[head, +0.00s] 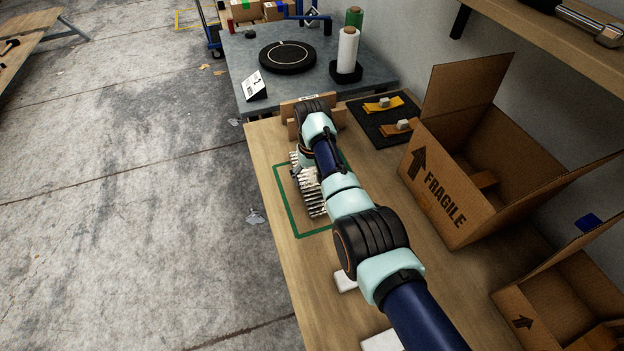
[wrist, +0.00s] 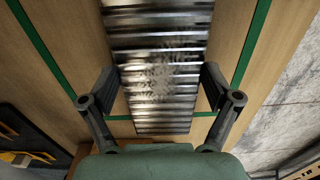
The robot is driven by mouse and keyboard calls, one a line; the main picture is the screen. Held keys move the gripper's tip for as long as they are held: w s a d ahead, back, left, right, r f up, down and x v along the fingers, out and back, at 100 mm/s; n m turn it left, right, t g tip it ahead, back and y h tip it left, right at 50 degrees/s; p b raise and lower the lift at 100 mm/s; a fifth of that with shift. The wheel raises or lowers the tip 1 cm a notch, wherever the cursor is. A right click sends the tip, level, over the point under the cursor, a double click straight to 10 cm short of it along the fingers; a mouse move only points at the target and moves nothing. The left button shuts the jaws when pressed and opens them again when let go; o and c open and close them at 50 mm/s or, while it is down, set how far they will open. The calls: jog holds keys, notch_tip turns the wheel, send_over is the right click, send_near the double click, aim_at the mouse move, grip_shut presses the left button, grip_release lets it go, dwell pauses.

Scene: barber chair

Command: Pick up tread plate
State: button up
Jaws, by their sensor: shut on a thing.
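The tread plate (wrist: 155,35) is a ribbed, shiny metal piece. In the wrist view it runs from the top edge down between my fingers. In the head view its ribbed edge (head: 312,194) shows left of my arm, inside a green outline on the wooden table. My gripper (wrist: 163,85) is shut on the plate, with one finger at each long side. In the head view my arm covers the gripper and much of the plate. I cannot tell whether the plate touches the table.
An open cardboard box (head: 440,190) marked FRAGILE stands right of my arm, with another box (head: 560,300) nearer. A black mat (head: 378,132) with orange straps lies behind. A grey table (head: 300,88) holds a black disc (head: 288,57) and wrap rolls. Open floor lies left.

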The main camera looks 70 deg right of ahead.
aim_at(312, 178)
jog(key=shift+c, duration=0.8)
notch_tip(312, 178, up, 20)
jog(key=p, duration=0.8)
